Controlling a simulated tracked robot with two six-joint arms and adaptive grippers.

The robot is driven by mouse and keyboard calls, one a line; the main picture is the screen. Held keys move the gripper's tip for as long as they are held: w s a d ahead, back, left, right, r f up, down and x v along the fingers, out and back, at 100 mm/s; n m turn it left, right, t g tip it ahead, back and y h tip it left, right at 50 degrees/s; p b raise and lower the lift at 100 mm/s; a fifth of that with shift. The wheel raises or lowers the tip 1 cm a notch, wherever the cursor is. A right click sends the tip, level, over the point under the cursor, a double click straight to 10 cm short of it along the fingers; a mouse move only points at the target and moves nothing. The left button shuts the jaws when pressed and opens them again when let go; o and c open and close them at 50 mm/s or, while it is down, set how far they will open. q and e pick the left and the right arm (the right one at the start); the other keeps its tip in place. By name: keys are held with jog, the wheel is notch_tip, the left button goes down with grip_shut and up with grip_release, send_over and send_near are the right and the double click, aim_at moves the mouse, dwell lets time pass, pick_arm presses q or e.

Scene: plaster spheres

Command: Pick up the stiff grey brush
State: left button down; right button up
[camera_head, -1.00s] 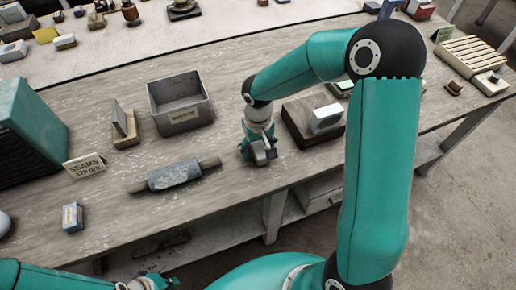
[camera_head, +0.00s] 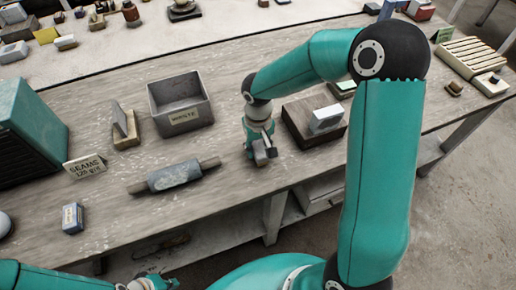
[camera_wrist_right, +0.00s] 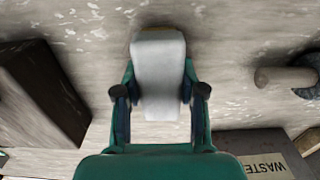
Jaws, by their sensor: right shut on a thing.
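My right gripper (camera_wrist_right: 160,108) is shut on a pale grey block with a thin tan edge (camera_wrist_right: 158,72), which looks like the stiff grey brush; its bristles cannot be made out. In the head view my right gripper (camera_head: 262,154) points down close to the bench's front part, between the roller and the dark wooden block. There the held piece is small and partly hidden by the fingers; I cannot tell whether it touches the bench. My left gripper (camera_head: 152,284) is at the bottom edge, in front of the bench, too cut off to tell its opening.
A grey waste box (camera_head: 160,110) stands behind and left of my right gripper. A stone roller (camera_head: 174,175) lies to the left. A dark wooden block (camera_head: 296,125) bearing a pale block (camera_head: 326,119) is close on the right. A teal cabinet (camera_head: 25,135) stands far left.

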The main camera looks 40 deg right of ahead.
aim_at(258, 145)
notch_tip(258, 145, up, 19)
jog(key=shift+r, duration=0.2)
dwell(0.4)
